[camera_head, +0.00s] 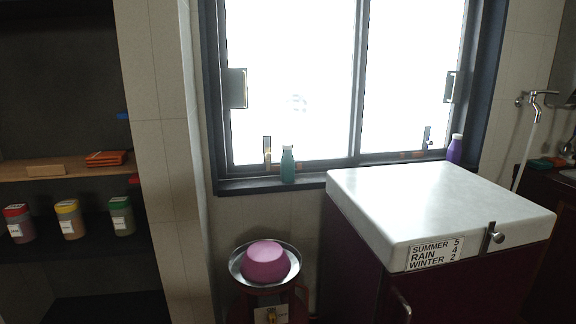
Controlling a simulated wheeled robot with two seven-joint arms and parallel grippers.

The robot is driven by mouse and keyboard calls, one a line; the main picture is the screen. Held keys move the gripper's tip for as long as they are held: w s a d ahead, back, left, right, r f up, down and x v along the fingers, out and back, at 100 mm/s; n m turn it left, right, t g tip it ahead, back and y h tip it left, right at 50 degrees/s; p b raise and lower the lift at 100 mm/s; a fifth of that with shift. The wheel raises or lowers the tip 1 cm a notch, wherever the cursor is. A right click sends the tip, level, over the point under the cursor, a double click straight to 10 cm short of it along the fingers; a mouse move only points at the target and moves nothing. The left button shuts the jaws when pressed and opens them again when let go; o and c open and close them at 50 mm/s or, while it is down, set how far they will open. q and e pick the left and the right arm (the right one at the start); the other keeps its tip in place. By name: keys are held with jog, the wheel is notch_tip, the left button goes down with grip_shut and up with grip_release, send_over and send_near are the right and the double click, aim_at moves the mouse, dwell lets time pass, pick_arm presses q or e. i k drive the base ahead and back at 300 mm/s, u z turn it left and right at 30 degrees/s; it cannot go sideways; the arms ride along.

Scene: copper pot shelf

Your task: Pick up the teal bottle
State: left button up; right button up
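The teal bottle (288,166) stands upright on the dark window sill (240,187), left of the white-topped cabinet. It has a pale cap and nothing blocks it from view. Neither of my grippers shows in the head view.
A white-topped cabinet (430,200) stands at the right, near the sill. A purple bottle (455,149) is at the sill's right end. A stand below the sill holds a metal tray (237,268) with a pink bowl-like object (266,262). Shelves with several jars (68,222) are at the left.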

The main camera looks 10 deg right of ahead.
aim_at(287, 163)
jog(key=u, duration=0.45)
jog(key=i, duration=0.4)
jog(key=u, duration=0.65)
jog(key=i, duration=0.8)
jog(key=z, duration=0.35)
